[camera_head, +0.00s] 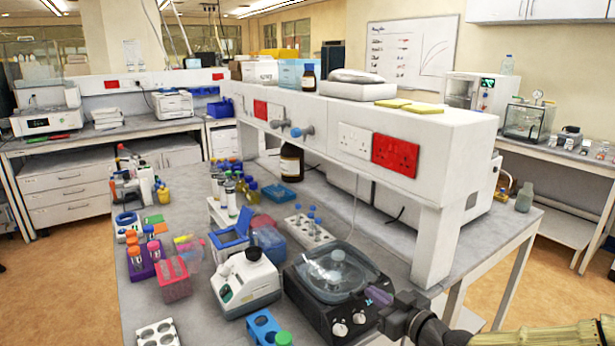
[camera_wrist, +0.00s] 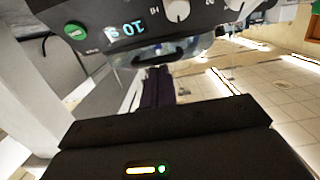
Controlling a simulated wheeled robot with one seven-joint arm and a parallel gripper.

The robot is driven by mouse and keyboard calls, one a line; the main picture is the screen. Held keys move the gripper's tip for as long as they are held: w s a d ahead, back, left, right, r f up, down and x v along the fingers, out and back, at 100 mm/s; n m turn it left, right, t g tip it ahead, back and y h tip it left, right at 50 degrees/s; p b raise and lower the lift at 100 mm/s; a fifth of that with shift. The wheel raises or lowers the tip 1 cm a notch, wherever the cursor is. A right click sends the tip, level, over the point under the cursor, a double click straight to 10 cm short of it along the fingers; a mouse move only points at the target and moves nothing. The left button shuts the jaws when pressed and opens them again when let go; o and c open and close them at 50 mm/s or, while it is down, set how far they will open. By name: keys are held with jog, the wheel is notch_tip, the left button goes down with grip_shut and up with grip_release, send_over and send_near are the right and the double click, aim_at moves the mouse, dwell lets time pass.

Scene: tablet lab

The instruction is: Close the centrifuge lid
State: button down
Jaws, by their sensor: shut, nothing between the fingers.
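The centrifuge (camera_head: 318,305) is a black box with white knobs at the front of the bench in the head view. Its clear round lid (camera_head: 338,270) lies over the bowl; I cannot tell whether it is fully shut. In the wrist view the centrifuge's front panel (camera_wrist: 140,20) appears upside down, with a green button, a lit display and knobs. The lid's edge and a dark handle (camera_wrist: 165,52) show just below it. My gripper (camera_head: 378,297), with purple fingers (camera_wrist: 158,88), is shut and empty at the centrifuge's right side, close to the lid. Contact cannot be judged.
A white device with a dark dome (camera_head: 245,282) stands left of the centrifuge. A white tube rack (camera_head: 310,232) is behind it, and a blue rack (camera_head: 263,328) is at the front. The white raised shelf (camera_head: 440,150) and its leg stand close behind, on the right.

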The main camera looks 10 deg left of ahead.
jog(key=shift+s+d+f+b, duration=0.1)
jog(key=shift+s+f+b, duration=0.1)
jog(key=shift+f, duration=0.35)
jog(key=shift+s+d+f+b, duration=0.1)
jog(key=shift+f+b, duration=0.05)
jog(key=shift+f, duration=0.4)
notch_tip(320, 180, up, 6)
jog(key=p, duration=0.5)
jog(key=s+d+f+b, duration=0.2)
jog(key=s+d+f, duration=0.3)
jog(key=s+d, duration=0.1)
jog(key=shift+d+b, duration=0.3)
jog(key=shift+b, duration=0.05)
jog(key=shift+w+f, duration=0.1)
